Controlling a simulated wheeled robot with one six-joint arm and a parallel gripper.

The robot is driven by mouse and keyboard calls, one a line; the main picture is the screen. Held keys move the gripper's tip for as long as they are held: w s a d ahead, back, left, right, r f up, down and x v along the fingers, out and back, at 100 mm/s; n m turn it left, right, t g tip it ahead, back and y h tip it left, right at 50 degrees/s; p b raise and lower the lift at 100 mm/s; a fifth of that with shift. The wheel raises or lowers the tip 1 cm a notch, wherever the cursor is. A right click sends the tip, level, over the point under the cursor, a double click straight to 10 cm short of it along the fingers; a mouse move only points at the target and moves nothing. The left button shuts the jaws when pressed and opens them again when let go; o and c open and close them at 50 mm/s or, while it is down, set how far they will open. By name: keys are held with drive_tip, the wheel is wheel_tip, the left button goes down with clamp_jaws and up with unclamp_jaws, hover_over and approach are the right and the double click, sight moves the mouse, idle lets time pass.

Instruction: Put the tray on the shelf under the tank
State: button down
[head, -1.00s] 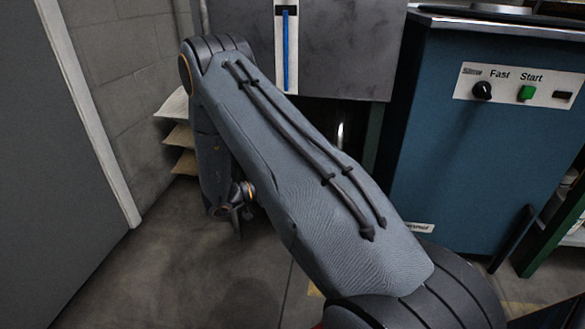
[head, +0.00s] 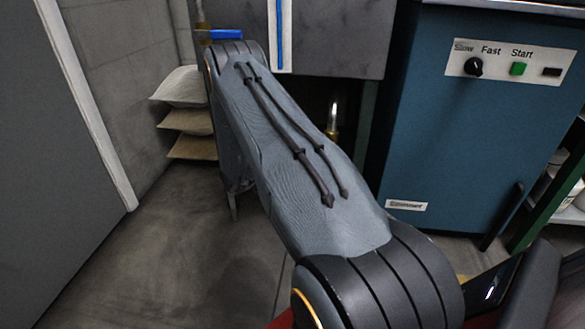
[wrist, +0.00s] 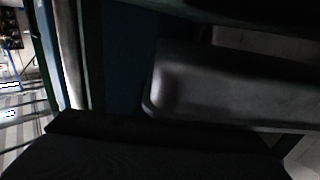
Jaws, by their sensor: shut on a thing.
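The tank (head: 336,35) is a grey metal box at the top of the head view, with a blue sight gauge on its front. The space under it is dark, and my arm covers much of it, so I cannot make out the shelf there. In the wrist view a grey metal piece with a rounded corner (wrist: 215,85), which looks like the tray, fills the right side close to the camera. My gripper (wrist: 165,135) shows as a dark shape along the bottom and is shut on the tray. The fingertips are too dark to separate. In the head view my arm hides gripper and tray.
A teal cabinet (head: 460,130) with a knob and green button stands right of the tank. A brass fitting (head: 333,122) sits below the tank. Stacked sacks (head: 187,120) lie by the left wall. The floor (head: 170,240) in front of them is clear.

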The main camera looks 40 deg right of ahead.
drive_tip(key=shift+w+f+b, duration=0.1)
drive_tip(key=shift+f+b, duration=1.45)
drive_tip(key=shift+f, duration=1.65)
drive_tip(key=c, duration=1.8)
unclamp_jaws()
drive_tip(key=shift+o, duration=0.2)
drive_tip(key=shift+a, duration=0.2)
drive_tip(key=a+p, duration=0.4)
drive_tip(key=a, duration=0.7)
drive_tip(key=shift+w+a, duration=0.35)
drive_tip(key=shift+w, duration=0.05)
